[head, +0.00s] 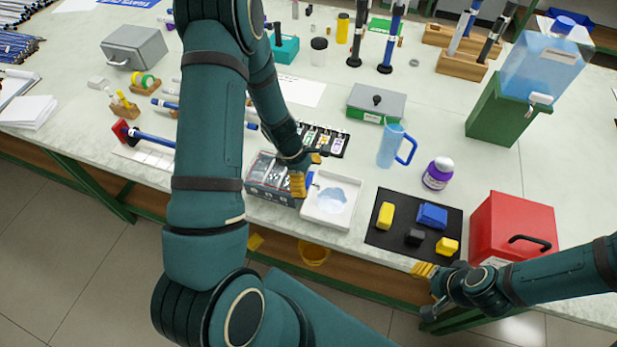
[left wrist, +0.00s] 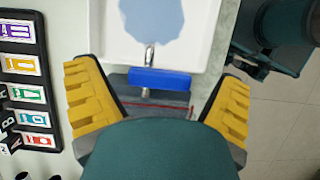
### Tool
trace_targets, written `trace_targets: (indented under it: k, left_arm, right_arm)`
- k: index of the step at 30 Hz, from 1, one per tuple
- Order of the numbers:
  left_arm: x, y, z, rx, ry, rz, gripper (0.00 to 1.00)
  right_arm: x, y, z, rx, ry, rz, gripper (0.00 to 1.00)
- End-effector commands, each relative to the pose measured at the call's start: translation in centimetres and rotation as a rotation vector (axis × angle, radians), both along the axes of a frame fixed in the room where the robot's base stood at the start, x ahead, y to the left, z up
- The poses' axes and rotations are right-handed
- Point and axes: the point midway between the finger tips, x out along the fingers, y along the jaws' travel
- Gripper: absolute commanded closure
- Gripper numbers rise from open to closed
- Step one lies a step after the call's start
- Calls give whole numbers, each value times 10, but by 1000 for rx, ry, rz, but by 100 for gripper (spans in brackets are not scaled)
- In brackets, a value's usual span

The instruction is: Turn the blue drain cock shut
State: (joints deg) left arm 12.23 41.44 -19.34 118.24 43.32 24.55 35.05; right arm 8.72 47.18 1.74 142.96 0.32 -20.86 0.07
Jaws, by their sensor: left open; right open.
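The blue drain cock (left wrist: 160,78) shows in the left wrist view as a blue bar lying crosswise over a short metal spout. The spout points to a white tray (head: 311,211) holding a pale blue puddle (head: 333,198). My left gripper (head: 308,171) is open, its yellow fingers on either side of the blue bar with gaps at both ends. In the head view the gripper mostly hides the cock. My right gripper (head: 427,290) is open and empty by the table's front edge, below the black mat.
A black mat (head: 385,236) with yellow, blue and black blocks lies right of the tray. A red box (head: 512,230) stands beyond it. A card rack (head: 322,138) is close behind my left gripper.

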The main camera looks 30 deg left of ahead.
Motion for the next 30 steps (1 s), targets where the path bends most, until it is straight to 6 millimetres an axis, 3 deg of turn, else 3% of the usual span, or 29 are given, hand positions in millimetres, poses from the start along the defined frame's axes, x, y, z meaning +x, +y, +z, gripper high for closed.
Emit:
trace_targets:
  k: [7, 21, 30]
  left_arm:
    - [0, 4, 11, 1, -3, 1, 6]
    - [-8, 37, 92, 1, -4, 0, 6]
    - [-10, 45, 111, 0, 0, 0, 6]
  right_arm:
    - [0, 0, 0, 0, -1, 0, 53]
    - [0, 0, 0, 0, 0, 0, 53]
    - [0, 0, 0, 0, 0, 0, 53]
